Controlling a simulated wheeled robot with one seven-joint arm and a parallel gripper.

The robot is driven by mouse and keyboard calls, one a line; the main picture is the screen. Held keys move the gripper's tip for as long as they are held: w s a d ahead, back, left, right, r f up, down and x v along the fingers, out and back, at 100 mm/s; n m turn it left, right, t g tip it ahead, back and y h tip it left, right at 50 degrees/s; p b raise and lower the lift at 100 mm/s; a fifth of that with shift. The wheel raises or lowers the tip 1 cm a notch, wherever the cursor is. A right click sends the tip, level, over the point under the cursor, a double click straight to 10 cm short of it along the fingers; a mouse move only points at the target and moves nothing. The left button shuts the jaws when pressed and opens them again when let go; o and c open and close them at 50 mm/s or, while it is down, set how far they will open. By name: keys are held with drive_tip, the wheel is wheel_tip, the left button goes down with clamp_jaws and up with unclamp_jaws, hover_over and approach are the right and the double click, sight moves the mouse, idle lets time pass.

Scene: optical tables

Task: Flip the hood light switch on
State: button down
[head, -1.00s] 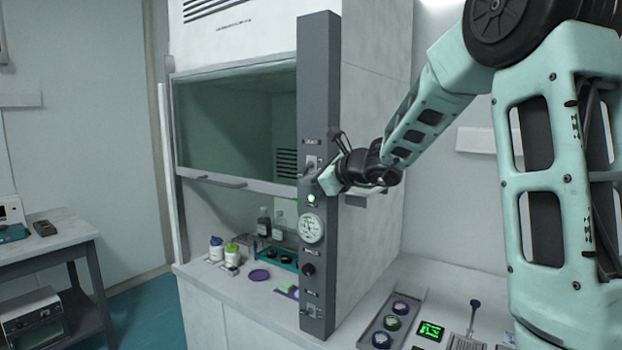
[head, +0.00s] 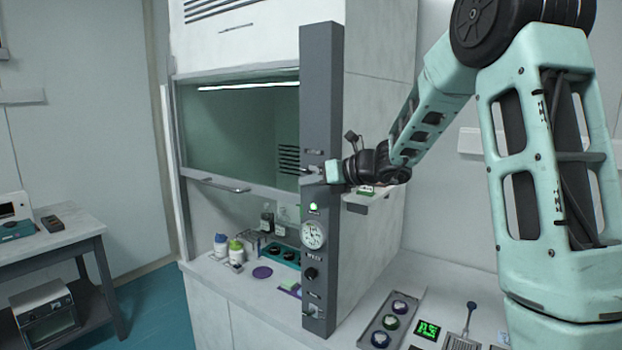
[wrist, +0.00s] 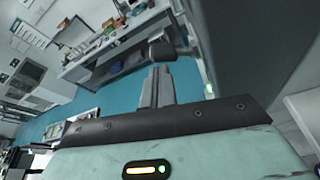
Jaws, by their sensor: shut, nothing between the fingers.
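The fume hood's grey control column (head: 320,95) stands at the right of the sash opening. The hood light switch (head: 315,168) is high on this column, mostly hidden by my gripper (head: 308,177), so its lever position cannot be read. My gripper is shut and empty, with its fingertips at the switch; I cannot tell whether they touch it. In the wrist view the shut fingers (wrist: 155,84) point at a dark block. A bright light strip (head: 248,86) glows inside the top of the hood.
Below on the column are a green lamp (head: 313,208), a round gauge (head: 313,234), a black knob (head: 310,273) and a lower switch (head: 313,310). Bottles (head: 236,250) stand on the hood's worktop. A small shelf (head: 367,199) juts out under my wrist.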

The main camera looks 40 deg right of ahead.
drive_tip(key=shift+r+p, duration=0.6)
drive_tip(key=shift+r, duration=0.3)
